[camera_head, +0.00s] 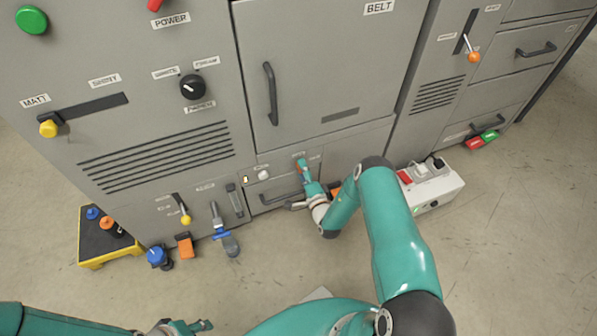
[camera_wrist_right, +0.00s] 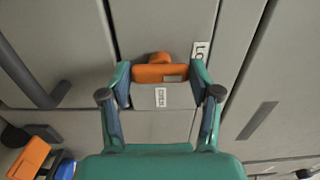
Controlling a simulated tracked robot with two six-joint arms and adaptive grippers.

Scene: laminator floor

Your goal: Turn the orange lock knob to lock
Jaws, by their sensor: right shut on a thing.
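The orange lock knob (camera_wrist_right: 160,73) is a wide orange bar on the grey machine front, lying level across the right wrist view. My right gripper (camera_wrist_right: 161,78) has one finger at each end of the knob and is shut on it. A label starting "Lo" (camera_wrist_right: 201,50) is partly hidden beside the right finger; a smaller label (camera_wrist_right: 160,97) sits below the knob. In the head view my right gripper (camera_head: 304,178) reaches the low panel and mostly hides the knob. My left gripper (camera_head: 188,327) is at the bottom edge, away from the machine; its opening is unclear.
A drawer handle (camera_head: 282,198) is just below the right gripper. A white box with a red switch (camera_head: 432,188) stands on the floor to the right. The near floor is largely clear.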

